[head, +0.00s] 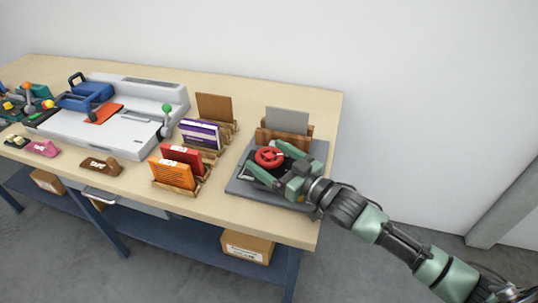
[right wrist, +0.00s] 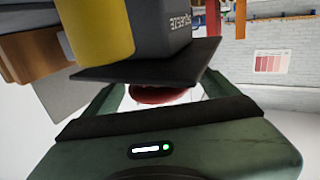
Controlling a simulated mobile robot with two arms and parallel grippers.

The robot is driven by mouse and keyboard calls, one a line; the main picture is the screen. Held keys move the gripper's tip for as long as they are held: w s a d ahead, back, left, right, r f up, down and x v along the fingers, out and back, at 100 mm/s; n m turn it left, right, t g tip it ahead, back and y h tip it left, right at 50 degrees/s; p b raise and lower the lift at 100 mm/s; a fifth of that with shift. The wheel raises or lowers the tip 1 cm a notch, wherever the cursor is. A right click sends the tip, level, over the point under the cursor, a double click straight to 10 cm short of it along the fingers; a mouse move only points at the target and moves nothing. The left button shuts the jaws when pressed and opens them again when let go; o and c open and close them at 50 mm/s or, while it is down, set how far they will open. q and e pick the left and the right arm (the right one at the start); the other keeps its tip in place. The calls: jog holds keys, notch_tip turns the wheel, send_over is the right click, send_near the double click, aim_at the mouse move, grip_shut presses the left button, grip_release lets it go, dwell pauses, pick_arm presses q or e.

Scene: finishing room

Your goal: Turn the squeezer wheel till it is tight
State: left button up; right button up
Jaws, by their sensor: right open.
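The squeezer is at the right end of the bench in the head view, on a grey base plate (head: 243,188). Its red wheel (head: 269,157) faces up. My right gripper (head: 262,155) is open, with a green finger on either side of the wheel. In the right wrist view, the wheel (right wrist: 160,94) shows as a dark red disc between the fingers, partly hidden by a dark plate (right wrist: 150,65). I cannot tell whether the fingers touch its rim. My left gripper is not in view.
A wooden block with a grey sheet (head: 287,121) stands just behind the wheel. Wooden racks with red and orange booklets (head: 172,175) and purple ones (head: 200,134) stand to its left. A white machine (head: 110,115) is farther left. The bench (head: 225,205) is bare near its front edge.

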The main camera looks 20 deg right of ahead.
jog(key=shift+w, duration=0.15)
jog(key=c, duration=1.4)
jog(key=shift+o, duration=0.2)
jog(key=shift+a+r, duration=0.15)
jog(key=shift+m+t+h+p, duration=0.4)
jog(key=shift+m+h+p, duration=0.35)
jog(key=shift+h, duration=0.15)
jog(key=shift+r+m+t+h+p, duration=0.1)
jog(key=shift+m+t+h+p, duration=0.4)
jog(key=shift+h, duration=0.7)
jog(key=shift+m+h, duration=0.6)
jog(key=shift+m, duration=0.05)
jog(key=o, duration=1.4)
jog(key=shift+c, duration=0.2)
